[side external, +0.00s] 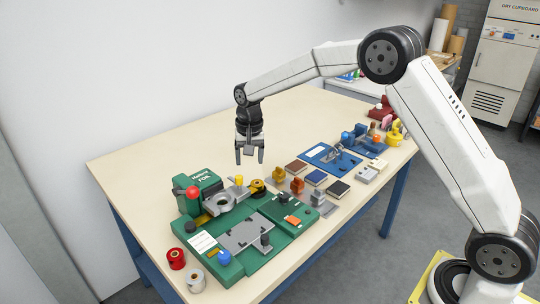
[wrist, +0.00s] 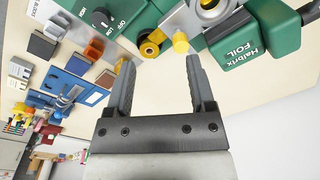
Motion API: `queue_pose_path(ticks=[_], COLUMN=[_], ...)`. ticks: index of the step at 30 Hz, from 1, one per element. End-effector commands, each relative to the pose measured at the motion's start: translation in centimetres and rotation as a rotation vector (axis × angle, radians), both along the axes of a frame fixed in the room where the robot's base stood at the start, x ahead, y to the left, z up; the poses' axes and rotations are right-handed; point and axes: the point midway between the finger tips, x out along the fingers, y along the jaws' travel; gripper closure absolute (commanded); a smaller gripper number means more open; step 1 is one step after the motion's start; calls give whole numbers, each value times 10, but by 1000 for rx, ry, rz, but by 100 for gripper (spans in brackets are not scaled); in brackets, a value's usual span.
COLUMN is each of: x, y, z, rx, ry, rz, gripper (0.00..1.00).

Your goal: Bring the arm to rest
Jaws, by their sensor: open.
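My gripper (side external: 250,157) hangs from the wrist, pointing down, above the far side of the table (side external: 292,117). It is apart from everything on the table. In the wrist view the two dark fingers of my gripper (wrist: 165,75) are spread wide, with nothing held between them. Beyond the fingertips lies the green foil machine (side external: 235,242), which also shows in the wrist view (wrist: 258,42) with its "Halbrix FOIL" label. Its yellow knob (wrist: 180,44) appears between the fingertips in that view, but it is not gripped.
Red (side external: 176,259) and silver (side external: 195,280) rolls stand at the near left corner. Several small blocks and a blue mat (side external: 330,158) with a fixture lie right of the machine. A yellow item (side external: 394,133) is at the right end. Bare tabletop lies behind the machine.

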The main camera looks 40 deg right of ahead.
Motion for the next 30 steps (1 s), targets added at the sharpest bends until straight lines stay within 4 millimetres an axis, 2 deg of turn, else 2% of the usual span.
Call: queue_pose_path(ticks=[17, 30], x=[-114, -220], y=[-2, -3], z=[0, -15], rx=[-27, -65], ry=[-84, -145], rz=[288, 504], gripper=[30, 30])
